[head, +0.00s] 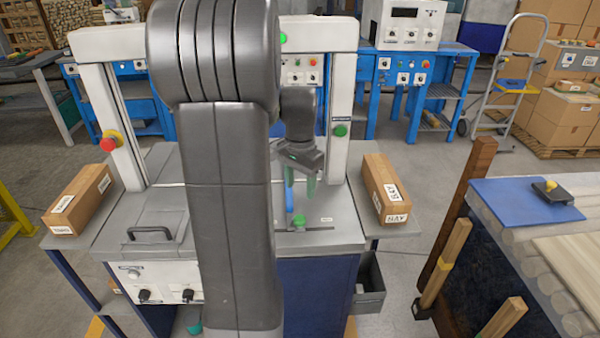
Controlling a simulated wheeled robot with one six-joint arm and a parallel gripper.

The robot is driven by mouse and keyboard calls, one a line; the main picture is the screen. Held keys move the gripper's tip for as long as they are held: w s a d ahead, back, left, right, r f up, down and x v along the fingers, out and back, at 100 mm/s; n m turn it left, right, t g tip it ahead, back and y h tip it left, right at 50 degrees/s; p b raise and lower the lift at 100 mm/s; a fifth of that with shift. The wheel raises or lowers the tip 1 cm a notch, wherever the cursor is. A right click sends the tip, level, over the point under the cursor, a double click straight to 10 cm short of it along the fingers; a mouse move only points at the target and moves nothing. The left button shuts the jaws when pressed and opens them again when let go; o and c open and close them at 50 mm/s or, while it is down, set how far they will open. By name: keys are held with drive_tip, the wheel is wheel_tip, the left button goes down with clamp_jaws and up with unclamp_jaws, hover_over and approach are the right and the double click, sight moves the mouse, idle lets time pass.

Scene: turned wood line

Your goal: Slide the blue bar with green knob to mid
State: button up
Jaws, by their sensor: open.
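A small blue bar (289,199) stands on the grey top of the machine, partly hidden behind my arm. My gripper (300,184) points down above the bar and knob, with two greenish fingers apart. The fingers look empty. My arm hides the middle of the machine, and I cannot tell exactly where the bar sits along its travel or whether a finger touches it.
A white frame (341,110) with a green button rises over the machine. Boxes lie on side shelves at left (78,199) and right (385,188). A lid with a black handle (150,233) is at left. An open grey drawer (370,290) juts out low at right.

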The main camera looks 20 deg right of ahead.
sight(304, 217)
drive_tip(key=shift+r, duration=1.7)
drive_tip(key=shift+f, duration=0.1)
wheel_tip(304, 217, down, 14)
drive_tip(key=shift+s+d, duration=0.1)
drive_tip(key=shift+d, duration=0.45)
drive_tip(key=shift+s+d, duration=0.15)
drive_tip(key=shift+d, duration=0.5)
